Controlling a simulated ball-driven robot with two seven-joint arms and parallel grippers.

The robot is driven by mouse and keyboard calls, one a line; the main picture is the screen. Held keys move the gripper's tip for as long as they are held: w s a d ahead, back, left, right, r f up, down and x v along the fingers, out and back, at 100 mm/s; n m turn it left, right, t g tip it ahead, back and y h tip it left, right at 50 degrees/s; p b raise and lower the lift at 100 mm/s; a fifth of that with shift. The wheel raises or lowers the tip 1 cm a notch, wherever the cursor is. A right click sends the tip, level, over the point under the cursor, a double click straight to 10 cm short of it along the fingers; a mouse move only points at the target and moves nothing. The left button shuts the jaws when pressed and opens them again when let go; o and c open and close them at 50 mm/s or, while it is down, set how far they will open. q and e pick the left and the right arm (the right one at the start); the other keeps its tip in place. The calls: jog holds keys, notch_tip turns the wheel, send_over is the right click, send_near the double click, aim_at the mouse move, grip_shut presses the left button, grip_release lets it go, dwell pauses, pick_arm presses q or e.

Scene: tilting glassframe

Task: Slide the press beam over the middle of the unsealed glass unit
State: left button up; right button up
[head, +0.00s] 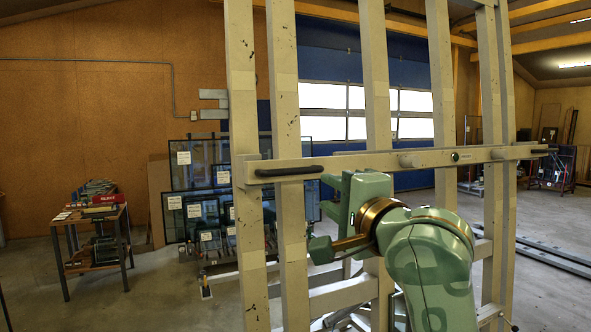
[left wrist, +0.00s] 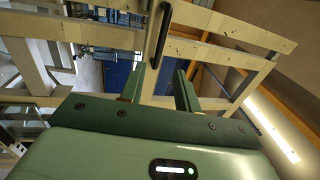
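The press beam (head: 350,162) is a pale horizontal bar across the upright posts of the tilting frame (head: 239,90). It has a black handle (head: 290,171) at its left end and another at its right end. My left gripper (head: 325,215) is in front of the frame, below the beam and right of the left handle. In the left wrist view its two green fingers (left wrist: 162,84) are apart with nothing between them. A black handle (left wrist: 158,32) shows beyond the fingertips, apart from them. I cannot tell which glass is the unsealed unit. My right gripper is out of view.
Several labelled glass panes (head: 205,212) lean behind the frame at left. A workbench (head: 92,240) with a red box stands by the left wall. The posts and lower rails stand close around my left arm.

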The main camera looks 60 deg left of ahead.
aim_at(295, 173)
pick_arm(q)
jog(key=a+p, duration=0.2)
jog(key=a, duration=0.2)
jog(key=w+a+r+p, duration=0.1)
jog(key=a+p, duration=0.2)
jog(key=a, duration=0.2)
jog(key=a+p, duration=0.3)
jog(key=a, duration=0.2)
jog(key=shift+w+a+r, duration=0.15)
jog(key=shift+r, duration=0.1)
jog(key=shift+a+p, duration=0.45)
jog(key=shift+a, duration=0.1)
jog(key=shift+f, duration=0.15)
jog(key=shift+w, duration=0.1)
grip_shut()
